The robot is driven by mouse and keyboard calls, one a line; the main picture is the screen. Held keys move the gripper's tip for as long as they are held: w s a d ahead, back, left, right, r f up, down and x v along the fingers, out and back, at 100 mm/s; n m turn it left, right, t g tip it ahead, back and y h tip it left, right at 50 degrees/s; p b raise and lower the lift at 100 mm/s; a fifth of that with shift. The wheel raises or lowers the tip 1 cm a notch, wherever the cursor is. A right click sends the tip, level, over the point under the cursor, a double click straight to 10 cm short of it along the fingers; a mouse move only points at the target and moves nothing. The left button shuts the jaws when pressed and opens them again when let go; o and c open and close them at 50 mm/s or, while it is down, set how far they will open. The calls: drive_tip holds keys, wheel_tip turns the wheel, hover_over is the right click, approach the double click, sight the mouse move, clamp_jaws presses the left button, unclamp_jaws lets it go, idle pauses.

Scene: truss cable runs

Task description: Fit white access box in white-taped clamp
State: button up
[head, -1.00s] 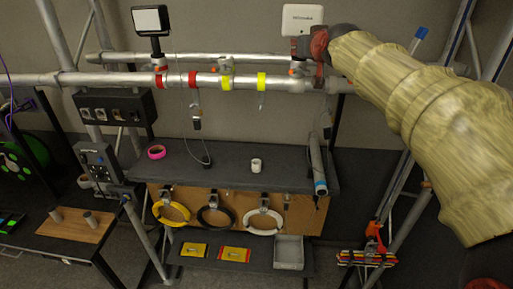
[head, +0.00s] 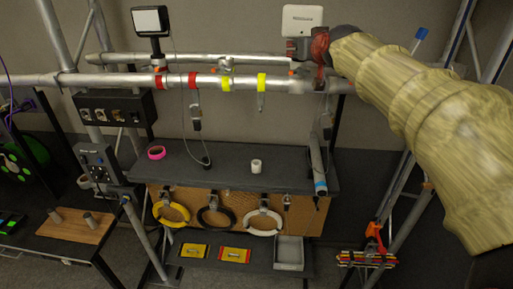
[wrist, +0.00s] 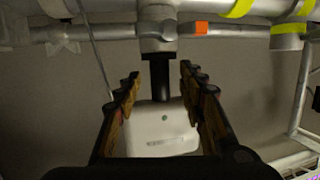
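The white access box (head: 303,18) stands upright above the truss pipe in the head view. In the wrist view, where the scene is upside down, the box (wrist: 162,130) shows its front face, with its black stem (wrist: 161,77) meeting a pale clamp (wrist: 157,35) on the pipe. The stem end appears to be in or against the clamp; full seating cannot be told. White tape is not clearly distinguishable. My gripper (wrist: 160,72) is open, its fingers on both sides of the stem with visible gaps. The fingers overlap the box's side edges.
Red-taped and yellow-taped clamps (head: 262,82) sit between. Hooks and a thin cable hang below the pipe. A dark shelf (head: 225,168) with pink tape and a white roll lies beneath.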

drive_tip(key=v, duration=1.1)
drive_tip(key=shift+s+r, duration=0.2)
drive_tip(key=s+f+g+b, duration=0.3)
drive_tip(key=s+f+b, duration=0.4)
drive_tip(key=f, duration=1.2)
drive_tip(key=s+d+f+g+b, duration=0.1)
drive_tip(key=s+f+g+b, duration=0.2)
drive_tip(key=s+f+b, duration=0.5)
drive_tip(key=s+d+f+g+h+b, duration=0.1)
drive_tip(key=s+f+g+b, duration=0.2)
drive_tip(key=s+f, duration=1.7)
wheel_tip(320, 180, down, 10)
drive_tip(key=b, duration=0.4)
drive_tip(key=shift+m+g, duration=0.3)
drive_tip(key=shift+m, duration=0.1)
drive_tip(key=shift+o, duration=0.2)
drive_tip(key=shift+d, duration=0.15)
